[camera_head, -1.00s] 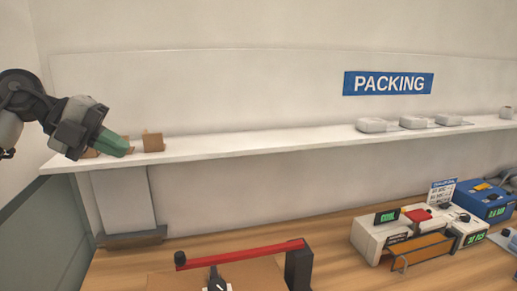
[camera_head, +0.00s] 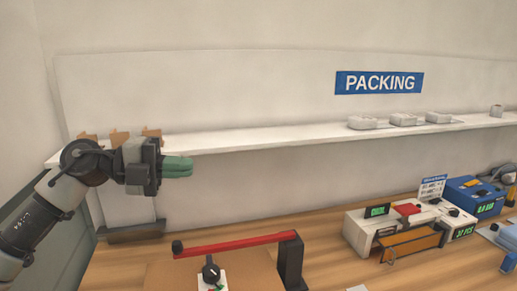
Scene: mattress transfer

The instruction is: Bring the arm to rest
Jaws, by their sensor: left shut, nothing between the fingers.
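My left gripper (camera_head: 178,167) comes in from the left, in front of the white shelf's left end. Its green fingers are shut with nothing between them and point to the right. The gripper is level, above the wooden table and clear of the red-armed device. My right gripper is not in the head view.
A white shelf (camera_head: 270,142) carries small brown boxes (camera_head: 121,136) at left, partly behind my arm, and white packages (camera_head: 404,119) at right. On the wooden table (camera_head: 330,238) are a red-armed device (camera_head: 237,244), a white machine (camera_head: 358,229) and a blue unit (camera_head: 472,196).

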